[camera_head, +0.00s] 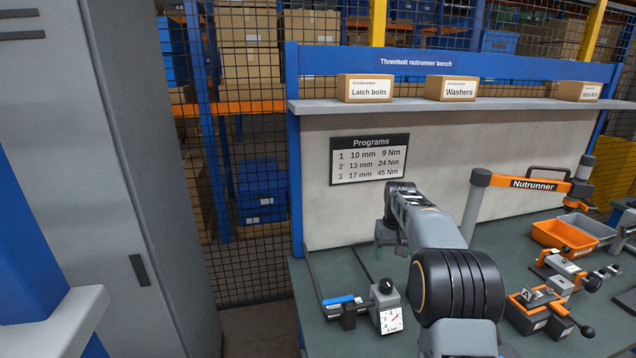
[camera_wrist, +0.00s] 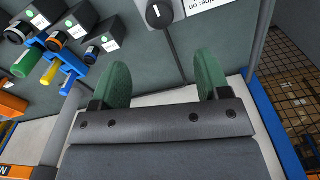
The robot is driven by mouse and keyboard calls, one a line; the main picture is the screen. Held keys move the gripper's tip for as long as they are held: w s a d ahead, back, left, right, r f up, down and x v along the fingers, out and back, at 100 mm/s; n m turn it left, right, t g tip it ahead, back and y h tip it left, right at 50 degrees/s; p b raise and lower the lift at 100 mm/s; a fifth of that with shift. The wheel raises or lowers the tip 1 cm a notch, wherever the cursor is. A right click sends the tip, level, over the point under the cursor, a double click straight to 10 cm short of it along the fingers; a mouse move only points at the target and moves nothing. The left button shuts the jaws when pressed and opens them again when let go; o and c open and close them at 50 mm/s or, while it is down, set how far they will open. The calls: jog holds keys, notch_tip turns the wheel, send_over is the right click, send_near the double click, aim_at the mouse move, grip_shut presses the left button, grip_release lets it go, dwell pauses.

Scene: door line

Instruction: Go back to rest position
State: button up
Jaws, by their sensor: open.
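My gripper (camera_head: 386,234) shows only partly in the head view, with green fingers beyond my forearm and above the back of the bench, near the back panel. In the wrist view my gripper (camera_wrist: 162,78) has its two green finger pads spread wide apart, with nothing between them. Past the pads are a black rotary knob (camera_wrist: 159,13) and part of a white label. The pads look apart from the knob, though the exact gap cannot be told.
A gauge box (camera_head: 387,308) and blue-handled tool (camera_head: 342,302) lie left on the bench (camera_head: 340,338). The orange nutrunner arm (camera_head: 528,184), orange bin (camera_head: 560,235) and clamp fixtures (camera_head: 540,308) stand right. A shelf (camera_head: 500,104) runs above. The wrist view shows a blue socket rack (camera_wrist: 68,62).

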jog(key=s+a+t, duration=0.1)
jog(key=s+a, duration=0.2)
jog(key=s, duration=0.6)
jog(key=s+a+r+t, duration=0.1)
jog(key=s+a, duration=0.2)
jog(key=s, duration=0.7)
jog(key=s+a+t, duration=0.2)
jog(key=s+a, duration=0.1)
jog(key=s, duration=0.7)
jog(key=shift+s+a+r, duration=0.2)
jog(key=shift+a+r, duration=0.15)
jog(key=shift+a, duration=0.05)
jog(key=shift+c, duration=0.4)
